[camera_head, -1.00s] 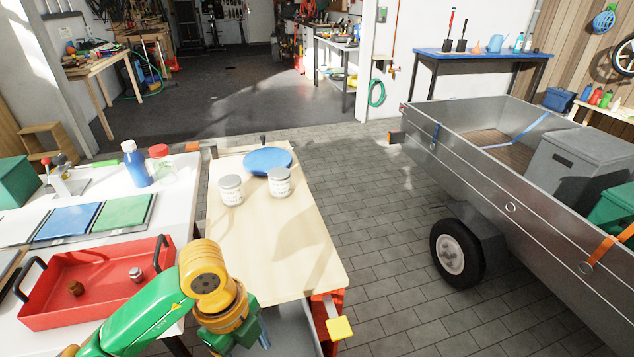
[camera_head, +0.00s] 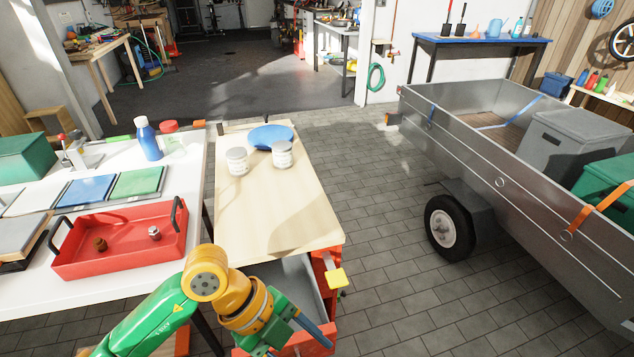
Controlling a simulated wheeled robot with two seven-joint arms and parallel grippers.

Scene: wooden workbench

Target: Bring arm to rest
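My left arm, green and yellow, comes in from the bottom left. Its gripper (camera_head: 298,326) hangs at the bottom centre, over a red drawer unit with a grey inside (camera_head: 305,275), in front of the wooden workbench top (camera_head: 290,215). Two blue-grey finger parts show, but their tips point away and I cannot tell the gap between them. I see nothing held in it. My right gripper is not in view.
A red tray (camera_head: 122,265) with two small parts sits on the white table (camera_head: 190,170) at left. A metal trailer (camera_head: 480,160) stands at right, with clear paving between.

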